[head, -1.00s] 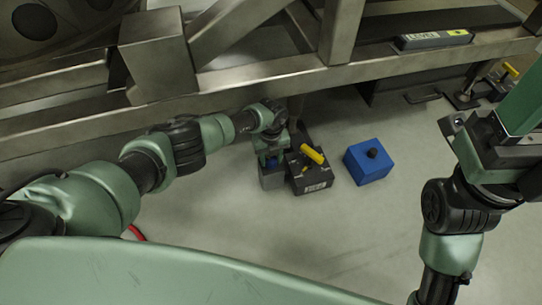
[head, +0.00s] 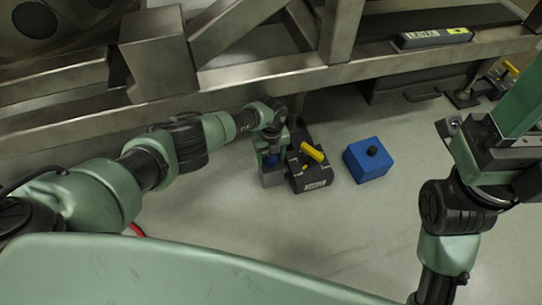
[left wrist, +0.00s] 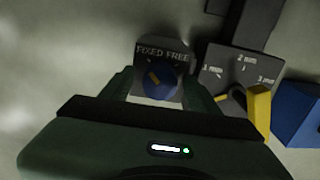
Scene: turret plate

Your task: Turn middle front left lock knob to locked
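The lock knob (left wrist: 160,80) is round and blue with a yellow pointer bar, on a small grey box (left wrist: 165,50) lettered FIXED and FREE. The bar leans to the upper left, towards the FIXED side. In the head view the knob (head: 270,161) is partly hidden by my left gripper (head: 270,150), which points down over it. In the left wrist view the fingers of my left gripper (left wrist: 161,88) stand on either side of the knob, with small gaps showing. My right gripper (head: 470,130) is at the right, away from the boxes; its fingers are unclear.
Right beside the grey box is a dark box (head: 312,183) with a yellow lever (head: 312,152) and a scale marked in mm. A blue box (head: 368,165) with a black knob stands further right. A metal frame beam (head: 260,78) runs behind and above. The floor in front is clear.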

